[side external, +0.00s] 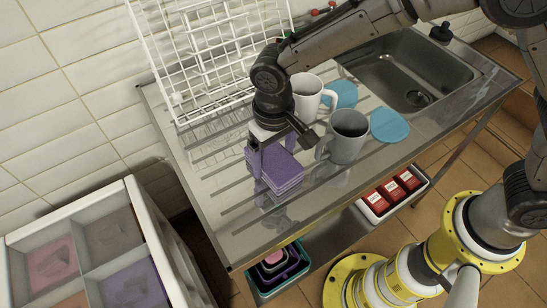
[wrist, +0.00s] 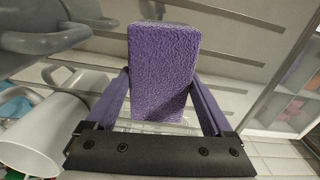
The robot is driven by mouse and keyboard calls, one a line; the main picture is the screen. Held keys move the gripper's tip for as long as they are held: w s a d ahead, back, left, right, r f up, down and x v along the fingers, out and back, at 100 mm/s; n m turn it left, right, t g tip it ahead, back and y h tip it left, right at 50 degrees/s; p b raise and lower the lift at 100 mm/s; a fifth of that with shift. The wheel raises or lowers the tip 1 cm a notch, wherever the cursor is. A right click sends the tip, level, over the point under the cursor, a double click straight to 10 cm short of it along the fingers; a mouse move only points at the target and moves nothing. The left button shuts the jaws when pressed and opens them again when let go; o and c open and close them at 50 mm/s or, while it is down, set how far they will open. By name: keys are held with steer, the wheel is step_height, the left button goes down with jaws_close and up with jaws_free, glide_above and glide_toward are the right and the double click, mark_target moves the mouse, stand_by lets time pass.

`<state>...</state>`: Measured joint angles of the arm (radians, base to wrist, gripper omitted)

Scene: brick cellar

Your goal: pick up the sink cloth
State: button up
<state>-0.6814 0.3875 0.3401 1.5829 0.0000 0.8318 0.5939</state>
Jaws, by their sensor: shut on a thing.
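The sink cloth (side external: 283,172) is a purple, rough-textured block, with layered edges in the side view. It is at the front left of the metal draining board (side external: 225,215). My gripper (side external: 270,160) is above it, shut on it, with its fingers pointing down. In the wrist view the sink cloth (wrist: 163,65) fills the space between the two fingers of my gripper (wrist: 165,100). The cloth is on or just above the board; I cannot tell which. Part of its back side is hidden by my gripper.
A grey mug (side external: 347,138) stands close right of the cloth, with a white mug (side external: 308,97) behind. Blue round pieces (side external: 390,125) lie nearby. A white wire rack (side external: 205,50) stands behind; the sink (side external: 410,75) is at right. A divided bin (side external: 85,255) is lower left.

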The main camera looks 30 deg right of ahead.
mark_target(273, 157)
steer(key=shift+r, duration=0.55)
step_height(273, 157, up, 2)
steer(key=shift+r, duration=0.2)
steer(key=s+d+r, duration=0.1)
steer(key=r, duration=0.1)
steer(key=s+d+r, duration=0.1)
steer(key=r, duration=0.1)
steer(key=s+d+r, duration=0.1)
steer(key=s+r, duration=0.1)
steer(key=shift+s+d, duration=0.1)
steer(key=shift+d, duration=0.1)
steer(key=s+d+r, duration=0.3)
steer(key=s+d, duration=0.2)
steer(key=s, duration=0.1)
steer(key=shift+s+d+r, duration=0.2)
steer(key=shift+s+r, duration=0.05)
steer(key=shift+s, duration=0.1)
